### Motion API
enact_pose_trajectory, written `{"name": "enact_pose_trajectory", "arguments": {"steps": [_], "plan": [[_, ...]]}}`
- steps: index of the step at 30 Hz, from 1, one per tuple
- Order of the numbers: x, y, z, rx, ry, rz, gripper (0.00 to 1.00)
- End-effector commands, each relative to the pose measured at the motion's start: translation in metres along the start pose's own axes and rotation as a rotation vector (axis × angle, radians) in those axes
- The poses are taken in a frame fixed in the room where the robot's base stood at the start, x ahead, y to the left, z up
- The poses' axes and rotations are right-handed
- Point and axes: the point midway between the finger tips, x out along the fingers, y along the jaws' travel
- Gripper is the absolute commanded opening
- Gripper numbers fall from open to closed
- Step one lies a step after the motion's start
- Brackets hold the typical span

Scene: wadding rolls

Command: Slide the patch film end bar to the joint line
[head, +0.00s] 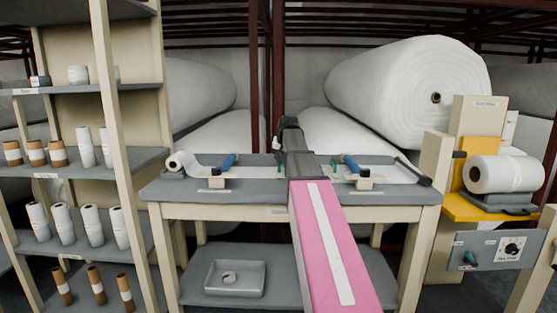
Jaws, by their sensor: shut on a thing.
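My arm reaches over the bench's middle, and its dark grey forearm hides most of my gripper (279,153). Only small dark parts show at the forearm's left edge. The gripper is shut, with the thing held hidden behind the arm; I take it to be the patch film end bar. A small white film roll (183,161) sits on a grey cradle at the bench's left end. White film (208,160) lies to its right. The joint line cannot be made out; my arm covers the middle of the bench.
Two blue-handled clamps (228,162) (350,164) stand on the grey-topped bench (245,189), either side of my arm. A dark-ended bar (412,171) lies at the right. A shelf of rolls (80,158) stands left; a yellow stand (475,208) with a roll stands right.

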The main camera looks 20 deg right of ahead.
Motion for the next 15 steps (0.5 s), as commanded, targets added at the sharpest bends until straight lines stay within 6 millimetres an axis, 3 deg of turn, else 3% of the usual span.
{"name": "enact_pose_trajectory", "arguments": {"steps": [3,4,6,15], "plan": [[-0.0008,0.0045,-0.0001,0.0,0.001,0.013,0.0],[-0.0008,0.0046,-0.0001,0.0,0.001,0.013,0.24],[-0.0008,0.0043,-0.0001,0.0,0.001,0.012,0.4],[-0.0018,0.0026,-0.0002,0.0,0.001,0.008,0.4]]}}
